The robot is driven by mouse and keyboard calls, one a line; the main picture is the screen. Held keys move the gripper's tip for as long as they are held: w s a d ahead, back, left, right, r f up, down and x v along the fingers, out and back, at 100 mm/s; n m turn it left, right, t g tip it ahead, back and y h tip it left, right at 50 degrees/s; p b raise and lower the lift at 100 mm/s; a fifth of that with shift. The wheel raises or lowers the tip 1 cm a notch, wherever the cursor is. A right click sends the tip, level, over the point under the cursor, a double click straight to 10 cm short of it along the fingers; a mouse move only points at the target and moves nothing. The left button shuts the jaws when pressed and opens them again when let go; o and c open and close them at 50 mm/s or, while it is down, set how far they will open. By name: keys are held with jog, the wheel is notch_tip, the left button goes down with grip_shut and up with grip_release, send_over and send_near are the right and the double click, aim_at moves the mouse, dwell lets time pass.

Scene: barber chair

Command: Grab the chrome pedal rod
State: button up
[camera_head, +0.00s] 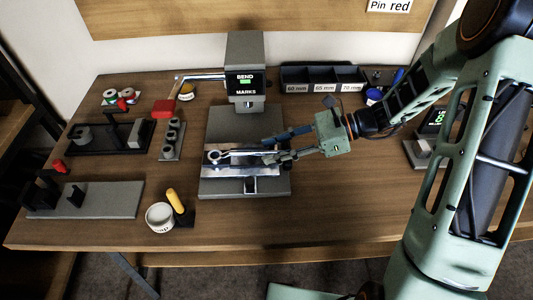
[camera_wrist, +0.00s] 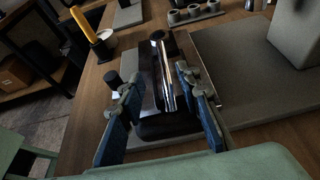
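The chrome pedal rod (camera_head: 232,153) lies on the bright metal block of the grey press base (camera_head: 215,120), with a ringed end at its left. In the wrist view the rod (camera_wrist: 167,82) runs away from me, with its round end farthest off. My gripper (camera_head: 266,149) reaches in from the right, its blue fingers spread. In the wrist view the gripper (camera_wrist: 160,84) has one finger on each side of the rod's near part, with gaps visible. A dark block (camera_wrist: 163,126) sits below the rod's near end. I cannot tell the exact finger height.
The press head (camera_head: 245,84) with a "BEND MARKS" display stands behind the rod. Labelled bins (camera_head: 323,79) are at the back right. A white round dish (camera_head: 159,217) and a yellow handle (camera_head: 174,200) are front left. The front right table is clear.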

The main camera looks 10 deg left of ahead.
aim_at(261, 151)
jog(key=x, duration=0.5)
jog(key=shift+w+a+f, duration=0.1)
jog(key=shift+w+f, duration=0.05)
jog(key=shift+w, duration=0.15)
jog(key=shift+c, duration=0.6)
grip_shut()
